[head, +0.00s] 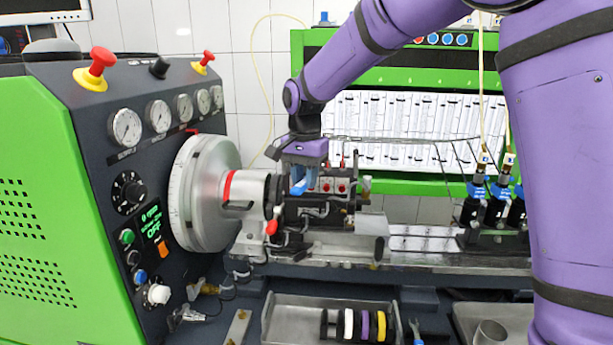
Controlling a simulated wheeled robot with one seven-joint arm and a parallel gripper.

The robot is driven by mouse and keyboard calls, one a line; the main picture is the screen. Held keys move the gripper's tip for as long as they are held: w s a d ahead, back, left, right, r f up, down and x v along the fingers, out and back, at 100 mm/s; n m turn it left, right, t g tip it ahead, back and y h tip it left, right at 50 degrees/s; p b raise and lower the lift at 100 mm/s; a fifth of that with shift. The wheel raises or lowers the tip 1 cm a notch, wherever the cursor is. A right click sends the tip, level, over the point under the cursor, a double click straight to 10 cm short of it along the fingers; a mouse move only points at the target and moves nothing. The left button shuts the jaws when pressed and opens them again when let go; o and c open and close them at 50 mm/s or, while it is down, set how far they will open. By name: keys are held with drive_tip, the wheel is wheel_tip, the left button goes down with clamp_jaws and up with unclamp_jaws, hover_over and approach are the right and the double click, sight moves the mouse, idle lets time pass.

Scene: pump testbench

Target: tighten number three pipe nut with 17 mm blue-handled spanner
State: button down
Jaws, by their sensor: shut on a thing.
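My gripper (305,176) points down over the pump (322,212) on the testbench, close to its top. It is shut on a bright blue handle (298,187), which looks like that of the blue-handled spanner. The spanner's jaw end is hidden or too small to make out, so I cannot tell whether it is on a nut. Thin metal pipes (400,139) run from the pump area to the right. The pipe nuts are small and partly hidden by my gripper, and I cannot tell which is number three.
A large silver flywheel (204,194) and a coupling stand left of the pump. Black injectors (495,205) stand at the right. A grey tray (292,314) below holds several coloured rings. Another wrench-like tool (415,327) with some blue lies to its right.

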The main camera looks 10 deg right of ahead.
drive_tip(key=shift+s+a, duration=0.1)
idle(0.3)
drive_tip(key=shift+s+a+r, duration=0.3)
drive_tip(key=shift+s+r, duration=0.1)
drive_tip(key=shift+r, duration=0.45)
drive_tip(key=shift+s+a+r, duration=0.3)
drive_tip(key=shift+s+r, duration=0.05)
drive_tip(key=shift+r, duration=0.45)
drive_tip(key=shift+s+a+r, duration=0.3)
drive_tip(key=shift+s+r, duration=0.1)
drive_tip(key=shift+r, duration=0.45)
drive_tip(key=shift+s, duration=0.1)
